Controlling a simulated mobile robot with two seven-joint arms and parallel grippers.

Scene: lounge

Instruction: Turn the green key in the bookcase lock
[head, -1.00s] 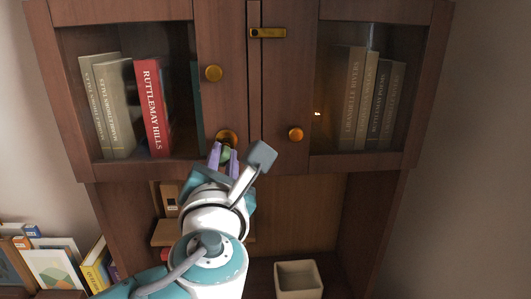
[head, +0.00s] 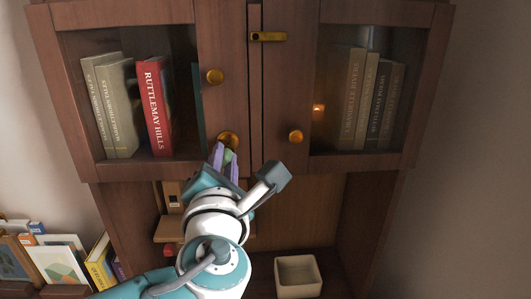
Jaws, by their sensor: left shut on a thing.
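The bookcase (head: 183,108) has two glazed doors. My right gripper is not in the picture.
A white square pot (head: 298,277) stands on the lower shelf. Books and pictures (head: 58,262) stand at the lower left.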

